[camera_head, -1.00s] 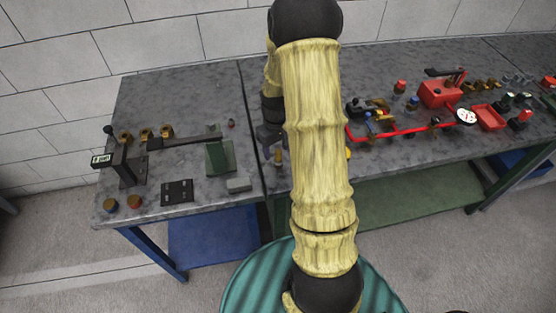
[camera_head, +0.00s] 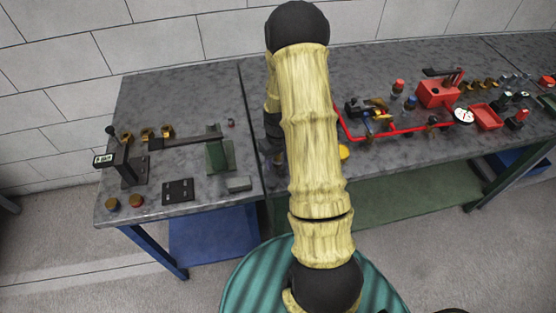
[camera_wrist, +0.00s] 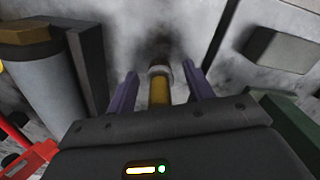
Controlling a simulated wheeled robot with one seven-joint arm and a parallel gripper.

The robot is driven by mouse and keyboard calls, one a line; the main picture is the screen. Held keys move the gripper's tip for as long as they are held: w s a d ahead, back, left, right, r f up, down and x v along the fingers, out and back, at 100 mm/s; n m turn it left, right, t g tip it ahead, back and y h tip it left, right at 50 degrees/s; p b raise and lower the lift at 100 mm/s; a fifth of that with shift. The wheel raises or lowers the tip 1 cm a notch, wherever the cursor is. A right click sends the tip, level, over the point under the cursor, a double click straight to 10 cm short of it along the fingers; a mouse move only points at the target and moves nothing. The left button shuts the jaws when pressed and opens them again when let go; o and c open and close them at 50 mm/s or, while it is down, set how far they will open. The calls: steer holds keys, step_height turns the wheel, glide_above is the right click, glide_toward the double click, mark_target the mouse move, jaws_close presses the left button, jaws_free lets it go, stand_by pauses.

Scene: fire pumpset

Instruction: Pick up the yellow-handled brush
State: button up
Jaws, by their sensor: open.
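The yellow-handled brush (camera_wrist: 159,92) shows in the wrist view, with a yellow handle and a pale collar above a dark, blurred end. My gripper (camera_wrist: 160,74) is open, with one purple finger on each side of the brush and a gap visible beside the handle. The lower part of the handle is hidden behind the gripper body. In the head view my arm covers most of the gripper near the left table's right edge, and I cannot make out the brush there.
In the wrist view a grey cylinder with a brown top (camera_wrist: 50,85) stands close on the left. A grey block (camera_wrist: 281,49) lies to the right.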

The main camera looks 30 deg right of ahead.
steer(key=c, duration=1.1)
steer(key=shift+o, duration=0.2)
steer(key=shift+r, duration=0.1)
step_height(320, 180, up, 10)
steer(key=shift+f+b, duration=0.1)
steer(key=shift+b, duration=0.55)
